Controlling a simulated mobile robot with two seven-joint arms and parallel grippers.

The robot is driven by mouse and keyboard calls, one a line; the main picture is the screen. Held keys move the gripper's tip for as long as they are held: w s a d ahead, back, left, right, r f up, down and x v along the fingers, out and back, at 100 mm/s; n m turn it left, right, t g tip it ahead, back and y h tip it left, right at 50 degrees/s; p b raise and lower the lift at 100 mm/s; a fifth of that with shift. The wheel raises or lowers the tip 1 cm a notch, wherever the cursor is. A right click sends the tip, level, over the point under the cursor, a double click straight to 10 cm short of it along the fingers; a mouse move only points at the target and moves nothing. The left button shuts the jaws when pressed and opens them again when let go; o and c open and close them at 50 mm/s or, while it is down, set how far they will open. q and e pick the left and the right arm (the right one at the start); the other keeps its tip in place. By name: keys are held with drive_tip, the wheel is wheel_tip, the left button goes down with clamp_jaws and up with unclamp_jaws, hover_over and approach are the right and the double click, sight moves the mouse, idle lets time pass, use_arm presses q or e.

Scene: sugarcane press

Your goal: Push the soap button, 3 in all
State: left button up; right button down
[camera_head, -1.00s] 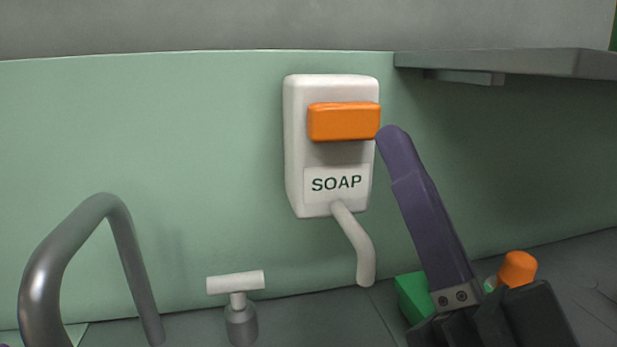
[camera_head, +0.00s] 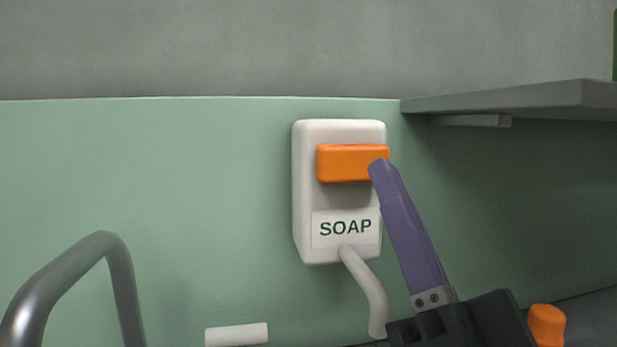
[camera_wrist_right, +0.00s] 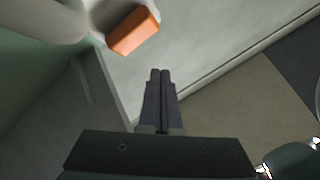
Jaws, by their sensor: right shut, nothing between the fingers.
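The white soap dispenser (camera_head: 305,200) hangs on the green wall, with a SOAP label and a curved white spout (camera_head: 366,288). Its orange soap button (camera_head: 345,162) sticks out near the top. My right gripper (camera_head: 380,168) is shut and empty. In the head view its purple fingertip overlaps the button's lower right end; I cannot tell whether it touches. In the right wrist view the shut fingers (camera_wrist_right: 159,73) point up below the orange button (camera_wrist_right: 133,31), with a visible gap in the picture. My left gripper is not in view.
A grey curved metal pipe (camera_head: 118,275) stands at the lower left. A white tap handle (camera_head: 237,335) sits at the bottom edge. A grey shelf (camera_head: 520,97) juts from the wall at the upper right. An orange-topped object (camera_head: 546,325) stands at the lower right.

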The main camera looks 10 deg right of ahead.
sight(354, 159)
drive_tip(key=w+b, duration=0.1)
drive_tip(key=w, duration=0.2)
drive_tip(key=shift+f, duration=0.15)
drive_tip(key=shift+w+b, duration=0.3)
drive_tip(key=shift+w, duration=0.15)
drive_tip(key=shift+w, duration=0.1)
idle(1.5)
drive_tip(key=shift+w+b, duration=0.3)
drive_tip(key=shift+w, duration=0.05)
drive_tip(key=shift+w+a+b, duration=0.1)
drive_tip(key=shift+w+b, duration=0.5)
drive_tip(key=shift+w, duration=0.15)
idle(0.8)
drive_tip(key=shift+s, duration=0.15)
drive_tip(key=shift+s+r+p, duration=0.2)
drive_tip(key=shift+s+p, duration=0.3)
drive_tip(key=shift+p, duration=0.1)
drive_tip(key=shift+s, duration=0.55)
